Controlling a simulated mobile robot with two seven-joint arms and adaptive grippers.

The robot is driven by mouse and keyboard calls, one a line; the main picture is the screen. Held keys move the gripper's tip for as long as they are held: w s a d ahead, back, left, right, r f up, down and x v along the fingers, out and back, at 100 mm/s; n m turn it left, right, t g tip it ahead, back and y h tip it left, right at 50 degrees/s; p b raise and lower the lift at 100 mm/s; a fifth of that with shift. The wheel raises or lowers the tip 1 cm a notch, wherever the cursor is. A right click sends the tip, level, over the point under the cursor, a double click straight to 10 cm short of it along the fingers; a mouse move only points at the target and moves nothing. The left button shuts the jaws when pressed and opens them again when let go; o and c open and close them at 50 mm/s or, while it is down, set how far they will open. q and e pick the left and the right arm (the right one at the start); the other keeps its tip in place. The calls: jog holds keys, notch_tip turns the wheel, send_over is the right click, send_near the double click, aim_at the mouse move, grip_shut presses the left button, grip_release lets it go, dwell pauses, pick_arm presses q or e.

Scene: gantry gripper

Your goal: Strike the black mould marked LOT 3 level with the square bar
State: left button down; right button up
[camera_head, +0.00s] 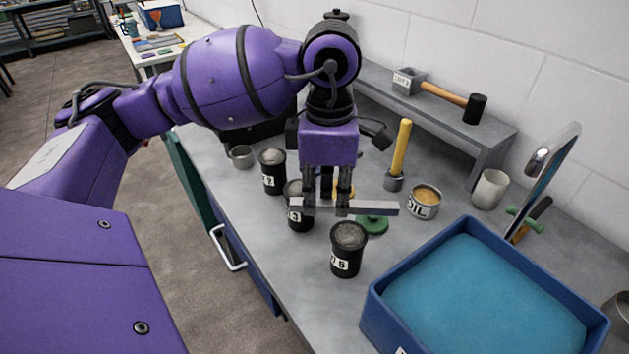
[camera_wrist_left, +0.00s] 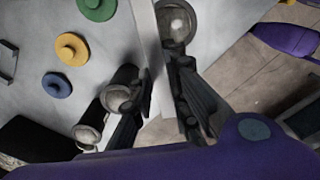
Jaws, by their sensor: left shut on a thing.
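My left gripper (camera_head: 328,208) is shut on the square bar (camera_head: 375,208), a pale grey bar held level, crosswise. The bar also shows in the left wrist view (camera_wrist_left: 148,35), running up from between the fingers (camera_wrist_left: 166,108). The black mould marked 3 (camera_head: 299,220) stands upright on the bench by the bar's left end. The bar and fingers partly hide its top and label; I cannot tell whether the bar touches it. Other black moulds stand on either side, one marked 2 (camera_head: 273,180) and one whose label reads like 6 (camera_head: 346,262), both with grey fill.
A blue-rimmed tray (camera_head: 372,315) fills the right front. A green knobbed disc (camera_head: 374,225), an OIL tin (camera_head: 424,203), a yellow-handled tool (camera_head: 401,150) and a pale cup (camera_head: 490,189) stand nearby. A raised shelf (camera_head: 440,112) holds a mallet (camera_head: 474,108).

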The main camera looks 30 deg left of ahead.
pick_arm(q)
jog(key=n, duration=0.5)
jog(key=shift+a+r+n, duration=0.2)
jog(key=shift+a+n, duration=0.1)
jog(key=shift+n, duration=0.1)
jog(key=n, duration=0.3)
jog(key=shift+w+a+r, duration=0.1)
jog(key=shift+a, duration=0.05)
jog(key=n, duration=0.5)
jog(key=shift+a+r, duration=0.1)
jog(key=shift+a, duration=0.2)
jog(key=f+n+b, duration=0.1)
jog(key=n, duration=0.3)
jog(key=f+n+b, duration=0.1)
jog(key=n, duration=0.3)
jog(key=a+f+n+b, duration=0.1)
jog(key=n, duration=0.3)
jog(key=shift+w+a+f, duration=0.1)
jog(key=shift+f, duration=0.2)
pick_arm(e)
jog(key=f, duration=0.1)
jog(key=s+f, duration=0.1)
jog(key=f, duration=0.1)
jog(key=shift+s+d, duration=0.1)
jog(key=shift+d, duration=0.05)
jog(key=shift+s+f, duration=0.2)
jog(key=shift+f, duration=0.05)
